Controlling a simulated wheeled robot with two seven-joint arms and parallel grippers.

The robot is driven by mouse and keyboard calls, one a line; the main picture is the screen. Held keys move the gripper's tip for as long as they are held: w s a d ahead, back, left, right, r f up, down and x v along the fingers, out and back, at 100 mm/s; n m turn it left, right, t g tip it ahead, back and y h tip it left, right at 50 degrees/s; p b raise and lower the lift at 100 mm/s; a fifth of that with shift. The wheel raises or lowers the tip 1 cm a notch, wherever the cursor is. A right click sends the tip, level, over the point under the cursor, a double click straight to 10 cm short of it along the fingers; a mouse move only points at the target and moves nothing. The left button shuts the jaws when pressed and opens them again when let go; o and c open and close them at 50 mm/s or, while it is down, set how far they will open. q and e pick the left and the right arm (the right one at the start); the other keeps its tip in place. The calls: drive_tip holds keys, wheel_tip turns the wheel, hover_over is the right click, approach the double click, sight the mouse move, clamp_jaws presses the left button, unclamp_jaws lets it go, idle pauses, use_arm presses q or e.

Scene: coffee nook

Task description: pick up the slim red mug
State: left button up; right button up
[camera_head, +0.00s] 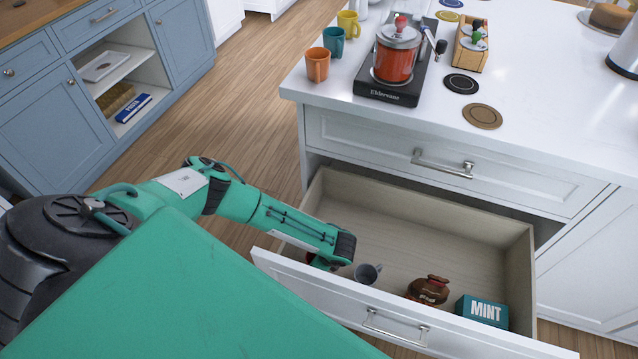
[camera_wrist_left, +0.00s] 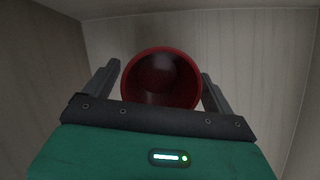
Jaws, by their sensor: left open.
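The slim red mug (camera_wrist_left: 160,80) stands in the open drawer (camera_head: 430,245), its round mouth facing the left wrist camera. In the head view my left arm hides most of it. My left gripper (camera_head: 325,264) reaches down into the drawer's near left part. In the left wrist view its two dark fingers are open, one on each side of the mug. They look apart from its wall, with a narrow gap at each side. The mug's lower part and handle are hidden. My right gripper is in neither view.
In the drawer, a grey mug (camera_head: 368,273) lies just right of my gripper. Further right are a brown jar (camera_head: 428,290) and a teal MINT box (camera_head: 482,310). The drawer front (camera_head: 400,325) and side walls are close. The drawer's middle and back are bare.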

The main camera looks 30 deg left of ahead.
use_arm(q)
drive_tip(key=shift+a+f, duration=0.25)
drive_tip(key=shift+f, duration=0.3)
drive_tip(key=c, duration=1.2)
drive_tip(key=shift+r, duration=0.1)
